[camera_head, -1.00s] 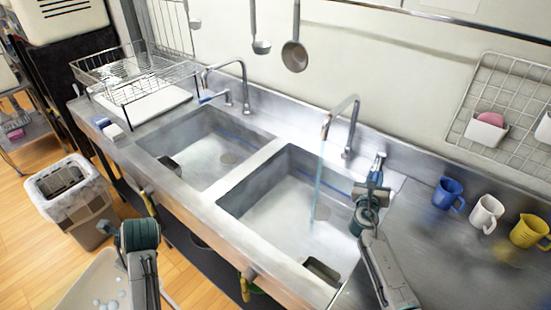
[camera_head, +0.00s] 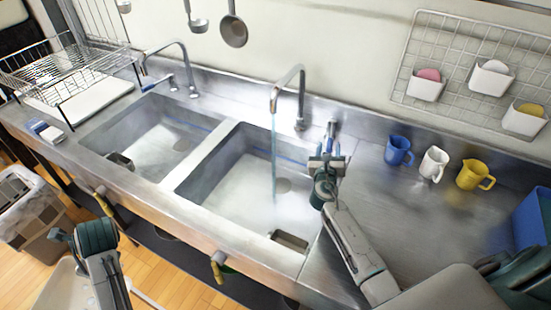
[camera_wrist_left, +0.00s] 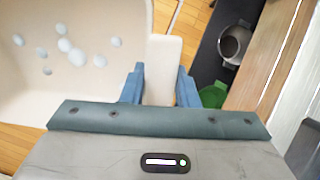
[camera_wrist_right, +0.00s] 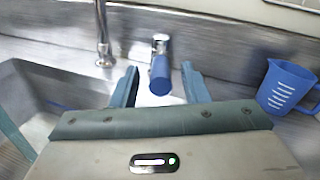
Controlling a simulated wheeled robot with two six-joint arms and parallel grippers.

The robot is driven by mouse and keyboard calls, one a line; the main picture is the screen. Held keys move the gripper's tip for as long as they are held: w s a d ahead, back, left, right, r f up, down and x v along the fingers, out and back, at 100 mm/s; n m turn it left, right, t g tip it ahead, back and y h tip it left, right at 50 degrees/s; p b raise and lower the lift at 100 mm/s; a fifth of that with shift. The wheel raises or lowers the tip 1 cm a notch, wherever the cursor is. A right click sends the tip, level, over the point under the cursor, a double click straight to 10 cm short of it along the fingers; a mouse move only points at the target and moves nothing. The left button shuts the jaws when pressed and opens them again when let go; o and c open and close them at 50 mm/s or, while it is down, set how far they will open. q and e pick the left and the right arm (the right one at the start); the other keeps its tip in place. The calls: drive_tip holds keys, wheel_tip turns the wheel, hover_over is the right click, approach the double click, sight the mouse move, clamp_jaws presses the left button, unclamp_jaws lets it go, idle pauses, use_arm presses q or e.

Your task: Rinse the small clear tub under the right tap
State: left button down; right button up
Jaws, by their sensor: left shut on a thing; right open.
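The tub (camera_wrist_left: 100,95), pale with white suds spots inside, is held by my left gripper (camera_wrist_left: 160,75), shut on its light tab. Part of the tub also shows at the lower left of the head view (camera_head: 66,284), in front of the sink counter and away from the basins. The right tap (camera_head: 301,95) runs a stream of water (camera_head: 274,160) into the right basin (camera_head: 235,190). My right gripper (camera_head: 326,158) is open at that tap's blue lever (camera_head: 331,128). In the right wrist view the lever (camera_wrist_right: 160,75) lies between the fingers; contact is unclear.
The left basin (camera_head: 150,145) is empty, with its own tap (camera_head: 186,68). Blue (camera_head: 398,151), white (camera_head: 433,163) and yellow (camera_head: 474,175) mugs stand right of my right gripper. A dish rack (camera_head: 60,75) stands far left. A bin (camera_head: 35,215) is on the floor.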

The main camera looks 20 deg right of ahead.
drive_tip(key=b+v, duration=0.2)
drive_tip(key=v, duration=0.7)
drive_tip(key=shift+s+a, duration=0.15)
drive_tip(key=shift+s, duration=0.2)
